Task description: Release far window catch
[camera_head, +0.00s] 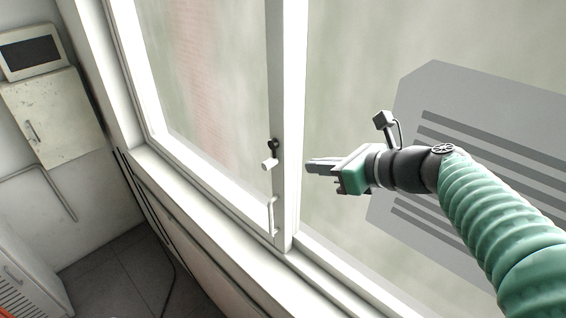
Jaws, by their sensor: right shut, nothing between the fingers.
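A window with a white frame (293,120) fills the middle of the head view. On its grey centre post sits a small catch (269,158) with a dark pivot and a white knob. A white handle (271,217) is mounted lower on the same post. My right gripper (308,166) comes in from the right on a green, ribbed arm. Its fingers are shut and empty, pointing left toward the catch. The tips appear a short way right of the white frame member, apart from the catch. My left gripper is not in view.
A grey panel with dark slats (440,130) is on the right behind my arm. A white wall cabinet (55,115) with a microwave-like box (32,52) on it is at far left. A white sill (190,190) runs below the window. The dark floor (120,275) shows at lower left.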

